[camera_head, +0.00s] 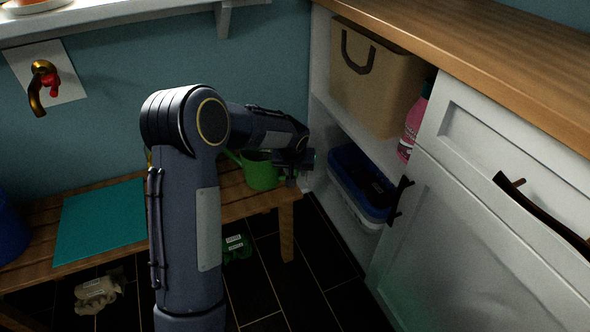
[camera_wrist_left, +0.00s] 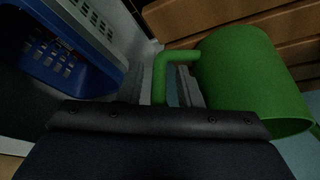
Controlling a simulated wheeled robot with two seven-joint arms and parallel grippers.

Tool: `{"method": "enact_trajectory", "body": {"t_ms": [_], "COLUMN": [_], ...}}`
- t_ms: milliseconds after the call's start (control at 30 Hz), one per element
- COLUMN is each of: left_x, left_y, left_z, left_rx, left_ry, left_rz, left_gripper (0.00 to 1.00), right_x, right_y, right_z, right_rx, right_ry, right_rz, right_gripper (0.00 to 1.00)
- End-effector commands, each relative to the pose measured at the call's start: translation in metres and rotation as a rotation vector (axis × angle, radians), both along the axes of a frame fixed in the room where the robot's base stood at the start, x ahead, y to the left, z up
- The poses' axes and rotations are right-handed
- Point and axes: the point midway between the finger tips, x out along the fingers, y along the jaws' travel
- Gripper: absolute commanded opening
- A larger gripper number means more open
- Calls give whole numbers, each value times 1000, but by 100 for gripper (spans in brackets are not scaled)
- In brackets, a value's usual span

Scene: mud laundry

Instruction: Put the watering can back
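The green watering can (camera_head: 262,172) stands on the right end of a wooden slatted bench (camera_head: 232,200). My left gripper (camera_head: 292,178) is at the can's right side, pointing down, partly in front of it. In the left wrist view, the can's round green body (camera_wrist_left: 255,80) is at the right and its bent green handle (camera_wrist_left: 162,72) is in the middle, just beyond the dark gripper body. My right gripper is not in view.
A white cabinet (camera_head: 460,215) with open shelves stands close on the right. It holds a tan bin (camera_head: 370,85), a pink bottle (camera_head: 414,125) and a blue basket (camera_head: 352,180). A teal mat (camera_head: 100,222) lies on the bench. A tap (camera_head: 42,80) is on the wall.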

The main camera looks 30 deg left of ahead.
Motion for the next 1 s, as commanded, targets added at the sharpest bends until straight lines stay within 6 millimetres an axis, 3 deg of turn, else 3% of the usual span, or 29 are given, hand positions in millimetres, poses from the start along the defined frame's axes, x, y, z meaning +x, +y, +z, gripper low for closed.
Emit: {"method": "enact_trajectory", "body": {"t_ms": [400, 800, 1000], "left_x": [-2, -32, -42], "left_y": [-1, -10, -14], "left_z": [10, 85, 108], "left_rx": [0, 0, 0], "left_ry": [-1, -2, 0], "left_rz": [0, 0, 0], "left_gripper": [36, 36, 36], "right_x": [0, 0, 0], "right_y": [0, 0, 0], "right_z": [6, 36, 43], "right_rx": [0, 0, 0], "right_ry": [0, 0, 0], "right_rz": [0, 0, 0], "right_gripper": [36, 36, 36]}}
